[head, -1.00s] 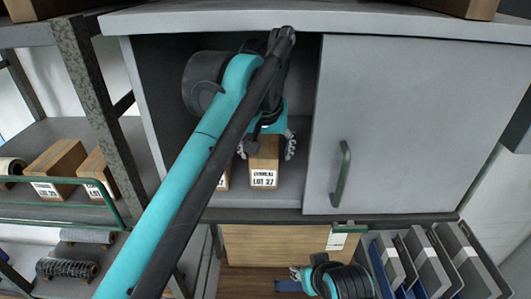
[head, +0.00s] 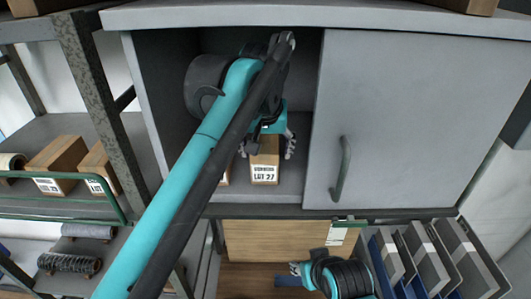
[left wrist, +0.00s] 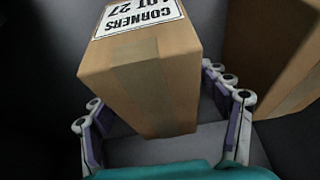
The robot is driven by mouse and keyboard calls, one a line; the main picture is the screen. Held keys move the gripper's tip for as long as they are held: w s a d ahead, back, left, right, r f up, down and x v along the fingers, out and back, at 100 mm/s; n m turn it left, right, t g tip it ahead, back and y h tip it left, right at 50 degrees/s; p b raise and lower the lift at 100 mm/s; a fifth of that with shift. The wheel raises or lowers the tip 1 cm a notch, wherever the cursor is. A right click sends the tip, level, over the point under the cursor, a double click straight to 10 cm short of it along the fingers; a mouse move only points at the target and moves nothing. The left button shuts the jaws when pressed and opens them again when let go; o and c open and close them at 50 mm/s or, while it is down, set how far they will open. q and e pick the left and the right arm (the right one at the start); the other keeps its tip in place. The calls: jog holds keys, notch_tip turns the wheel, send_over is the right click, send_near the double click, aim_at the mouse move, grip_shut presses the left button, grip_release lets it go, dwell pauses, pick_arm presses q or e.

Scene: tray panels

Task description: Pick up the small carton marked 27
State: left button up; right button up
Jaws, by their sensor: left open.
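The small carton marked 27 (head: 264,162) stands in the open left part of the cabinet, its white "LOT 27" label facing out. It fills the middle of the left wrist view (left wrist: 150,80). My left gripper (head: 267,146) is open, with one finger on each side of the carton. In the left wrist view its fingers (left wrist: 165,120) flank the carton, and I cannot tell whether they touch it. A second carton (left wrist: 275,55) stands close beside it, mostly hidden by my arm in the head view. My right gripper (head: 297,268) is low, below the cabinet; its fingers are too small to read.
A grey sliding door (head: 410,120) with a handle (head: 342,168) covers the cabinet's right part. A left shelf holds cartons (head: 57,158) behind a green rail (head: 60,203).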

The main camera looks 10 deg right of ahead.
pick_arm(q)
jog(key=c, duration=1.4)
jog(key=shift+c, duration=0.2)
jog(key=shift+r, duration=0.1)
